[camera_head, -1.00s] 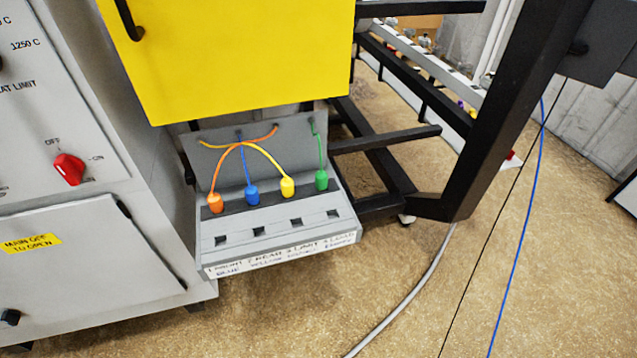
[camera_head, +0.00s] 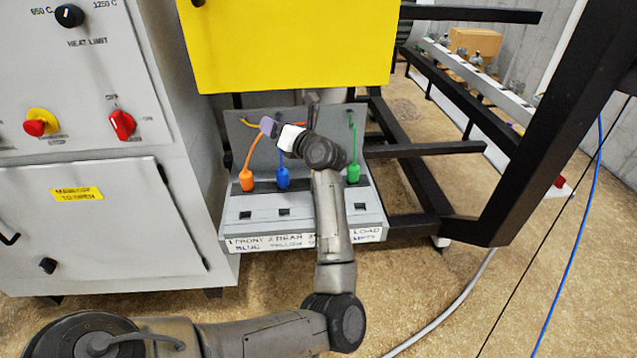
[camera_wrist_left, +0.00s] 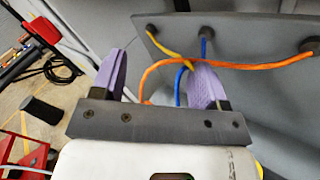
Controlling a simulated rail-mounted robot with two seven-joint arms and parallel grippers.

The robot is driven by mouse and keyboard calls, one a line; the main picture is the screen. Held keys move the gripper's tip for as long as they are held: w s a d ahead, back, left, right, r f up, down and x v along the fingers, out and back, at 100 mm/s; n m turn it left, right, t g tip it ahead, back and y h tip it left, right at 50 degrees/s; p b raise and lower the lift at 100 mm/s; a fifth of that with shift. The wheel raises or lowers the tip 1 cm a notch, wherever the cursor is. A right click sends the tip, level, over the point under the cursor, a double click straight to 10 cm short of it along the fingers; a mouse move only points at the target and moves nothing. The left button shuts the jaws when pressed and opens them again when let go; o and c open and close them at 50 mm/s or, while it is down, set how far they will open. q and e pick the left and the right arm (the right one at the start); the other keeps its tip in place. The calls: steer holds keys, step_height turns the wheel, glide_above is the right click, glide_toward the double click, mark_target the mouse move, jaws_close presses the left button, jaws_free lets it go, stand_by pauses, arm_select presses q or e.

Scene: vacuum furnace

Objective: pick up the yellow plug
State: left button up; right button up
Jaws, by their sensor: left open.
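The yellow plug is hidden behind my left arm in the head view. Its yellow cable (camera_wrist_left: 168,42) shows in the left wrist view, running from the back panel. My left gripper (camera_head: 269,126) is in front of the panel, above the plug row; its purple fingers (camera_wrist_left: 157,75) are open. In the wrist view the orange cable (camera_wrist_left: 240,65) and the blue cable (camera_wrist_left: 204,48) cross near the fingers; I cannot tell whether they touch. The orange plug (camera_head: 246,180), blue plug (camera_head: 282,178) and green plug (camera_head: 353,173) stand upright in the sloped socket box (camera_head: 232,228). My right gripper is not in view.
A yellow panel (camera_head: 290,45) overhangs the socket box. The grey control cabinet (camera_head: 200,150) stands at its left. Black frame bars (camera_head: 430,148) stand at its right. A grey cable (camera_head: 465,280) lies on the open floor.

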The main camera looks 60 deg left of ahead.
arm_select(q)
steer(key=w+d+f+n+t+h, duration=0.1)
steer(key=w+d+f+h, duration=0.1)
steer(key=f+h, duration=0.1)
steer(key=w+d+f+n+t+h, duration=0.1)
steer(key=w+d+f+h, duration=0.1)
steer(key=h, duration=0.3)
steer(key=w+d+f+n+t+h, duration=0.1)
steer(key=w+d+f+t+h, duration=0.1)
steer(key=w+f+h, duration=0.1)
steer(key=shift+w+d+f+h+b, duration=0.2)
steer(key=shift+w+f+h+b, duration=0.3)
steer(key=shift+h, duration=0.5)
steer(key=shift+w+f, duration=0.2)
steer(key=shift+f, duration=0.4)
steer(key=shift+b+x, duration=0.75)
steer(key=shift+x, duration=2.2)
steer(key=c, duration=1)
